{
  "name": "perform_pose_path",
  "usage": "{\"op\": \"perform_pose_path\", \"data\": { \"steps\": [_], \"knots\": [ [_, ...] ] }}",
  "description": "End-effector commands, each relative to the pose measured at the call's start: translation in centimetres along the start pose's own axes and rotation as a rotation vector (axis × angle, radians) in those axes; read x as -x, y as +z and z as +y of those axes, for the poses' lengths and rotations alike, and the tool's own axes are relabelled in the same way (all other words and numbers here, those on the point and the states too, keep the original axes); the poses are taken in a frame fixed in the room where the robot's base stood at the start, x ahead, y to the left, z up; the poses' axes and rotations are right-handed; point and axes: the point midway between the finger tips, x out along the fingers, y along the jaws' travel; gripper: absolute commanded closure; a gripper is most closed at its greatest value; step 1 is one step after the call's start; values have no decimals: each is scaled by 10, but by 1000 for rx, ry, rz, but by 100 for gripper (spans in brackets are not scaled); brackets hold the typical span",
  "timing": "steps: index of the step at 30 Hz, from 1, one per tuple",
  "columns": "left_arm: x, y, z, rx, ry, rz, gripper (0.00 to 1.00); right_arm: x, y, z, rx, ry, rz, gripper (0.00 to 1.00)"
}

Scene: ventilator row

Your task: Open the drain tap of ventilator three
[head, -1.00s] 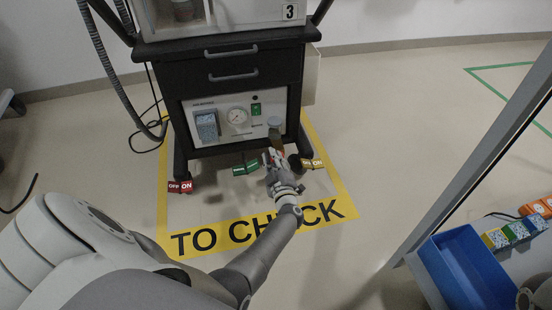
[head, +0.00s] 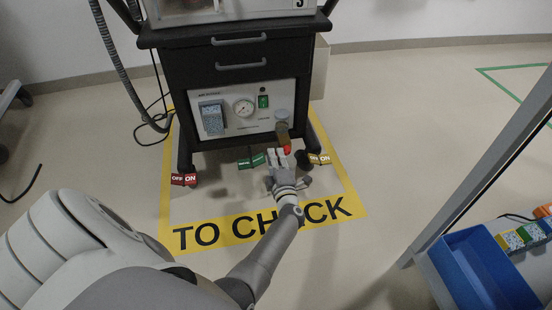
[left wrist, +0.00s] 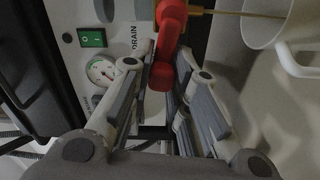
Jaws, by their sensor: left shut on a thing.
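Ventilator three (head: 230,70) is a black cart with a light front panel low down. An amber bowl (head: 283,132) hangs at the panel's right side. The red drain tap (head: 287,149) sits below it and shows large in the left wrist view (left wrist: 168,45), beside the word DRAIN (left wrist: 134,37). My left gripper (head: 279,157) reaches it from below and in front. In the left wrist view its fingers (left wrist: 160,92) stand on both sides of the red handle's end, shut on it. The handle's far end runs up to a brass-coloured stem. My right gripper is not in view.
Red (head: 184,179), green (head: 250,161) and yellow (head: 318,159) OFF/ON tags lie around the cart's foot. A white cup-like vessel (left wrist: 268,22) is right of the tap. A grey post (head: 480,165) and blue bin (head: 470,270) stand at right. Floor between is clear.

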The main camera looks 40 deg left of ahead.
Motion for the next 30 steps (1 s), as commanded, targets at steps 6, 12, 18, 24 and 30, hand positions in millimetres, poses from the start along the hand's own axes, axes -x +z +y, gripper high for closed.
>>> {"op": "perform_pose_path", "data": {
  "steps": [6, 12, 18, 24, 30],
  "knots": [
    [1, 0, -2, 6, -3, -2, 100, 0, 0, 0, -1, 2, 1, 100],
    [1, 1, -1, 5, -3, -2, 100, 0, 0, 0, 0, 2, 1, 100],
    [0, 0, -1, 5, -2, -2, 61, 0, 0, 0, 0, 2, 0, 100],
    [0, 0, 0, 5, -1, -1, 61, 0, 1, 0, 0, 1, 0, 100],
    [0, 0, 0, 5, 0, 0, 61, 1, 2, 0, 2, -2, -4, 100]
  ]
}}
